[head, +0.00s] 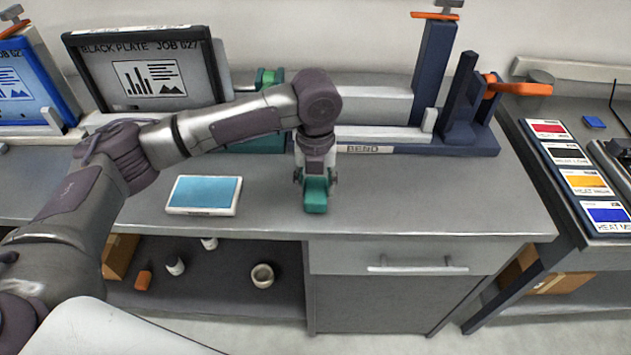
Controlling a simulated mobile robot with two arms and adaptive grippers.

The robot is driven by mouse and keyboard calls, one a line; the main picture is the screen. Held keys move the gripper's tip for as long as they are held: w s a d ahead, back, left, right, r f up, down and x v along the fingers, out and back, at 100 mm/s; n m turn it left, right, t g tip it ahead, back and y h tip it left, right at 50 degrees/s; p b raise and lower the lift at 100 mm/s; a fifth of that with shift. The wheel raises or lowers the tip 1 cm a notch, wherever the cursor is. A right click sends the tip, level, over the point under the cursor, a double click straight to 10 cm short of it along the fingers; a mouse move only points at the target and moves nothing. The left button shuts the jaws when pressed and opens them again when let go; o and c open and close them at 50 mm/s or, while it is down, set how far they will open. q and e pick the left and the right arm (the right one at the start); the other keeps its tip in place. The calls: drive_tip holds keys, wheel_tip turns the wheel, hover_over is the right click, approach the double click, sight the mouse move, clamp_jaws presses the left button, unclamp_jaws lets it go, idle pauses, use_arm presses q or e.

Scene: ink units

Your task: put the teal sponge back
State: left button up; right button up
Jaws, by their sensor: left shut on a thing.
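The teal sponge (316,202) is a small upright teal block at the middle of the grey workbench. My left gripper (316,182) points down from above and is shut on its upper part, which the fingers partly hide. The sponge's lower end is at or just above the bench top; I cannot tell whether it touches. My right gripper is out of view.
A white tray with a light blue face (204,193) lies left of the sponge. A black plate panel (150,75) and a dark blue bending device (432,75) stand behind. Coloured cards (575,170) lie on the right-hand bench. Small cups (263,275) sit on the lower shelf.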

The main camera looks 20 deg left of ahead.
use_arm(q)
drive_tip(key=shift+f, duration=0.15)
drive_tip(key=o, duration=1.1)
